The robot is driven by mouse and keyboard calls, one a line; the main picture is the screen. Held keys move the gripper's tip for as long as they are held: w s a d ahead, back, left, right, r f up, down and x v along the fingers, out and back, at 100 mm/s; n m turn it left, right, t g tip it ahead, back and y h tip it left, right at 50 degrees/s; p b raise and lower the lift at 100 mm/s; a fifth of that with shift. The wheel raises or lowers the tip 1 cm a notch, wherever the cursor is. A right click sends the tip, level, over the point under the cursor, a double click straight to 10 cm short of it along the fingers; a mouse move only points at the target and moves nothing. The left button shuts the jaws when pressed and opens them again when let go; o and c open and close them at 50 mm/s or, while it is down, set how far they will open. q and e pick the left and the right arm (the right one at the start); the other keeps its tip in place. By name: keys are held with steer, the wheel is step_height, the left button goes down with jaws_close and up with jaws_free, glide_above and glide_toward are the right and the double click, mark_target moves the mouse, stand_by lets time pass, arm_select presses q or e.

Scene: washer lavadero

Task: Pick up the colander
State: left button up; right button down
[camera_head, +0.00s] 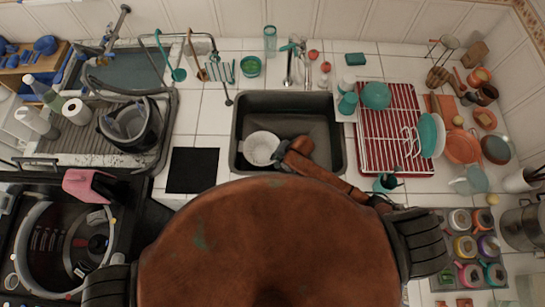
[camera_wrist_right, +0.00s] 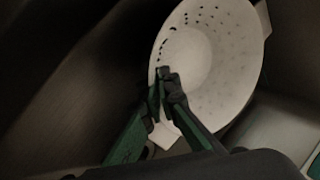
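The white colander (camera_head: 262,148), a bowl with small holes, sits in the left part of the dark sink (camera_head: 290,97). My right gripper (camera_head: 281,150) reaches into the sink from the right, at the colander's right edge. In the right wrist view the colander (camera_wrist_right: 215,60) fills the upper right, its rim and a small white tab facing me. My left gripper is not in view.
A red dish rack (camera_head: 369,172) with dishes stands right of the sink. A black square (camera_head: 192,170) lies on the tiles to its left. The faucet (camera_head: 290,65) stands behind the sink. Cups and pans crowd the right counter. The sink floor around the colander is mostly clear.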

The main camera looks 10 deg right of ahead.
step_height(320, 180, up, 17)
steer(key=d+r+p, duration=0.7)
steer(key=p, duration=0.5)
steer(key=f+b, duration=0.1)
steer(key=f, duration=0.1)
steer(key=f+b, duration=0.1)
steer(key=s+f+b, duration=0.1)
steer(key=f+b, duration=0.1)
steer(key=shift+d+f, duration=0.2)
steer(key=shift+f, duration=0.15)
steer(key=shift+r, duration=0.15)
stand_by(0.7)
step_height(320, 180, up, 5)
steer(key=p, duration=0.3)
steer(key=shift+p, duration=0.35)
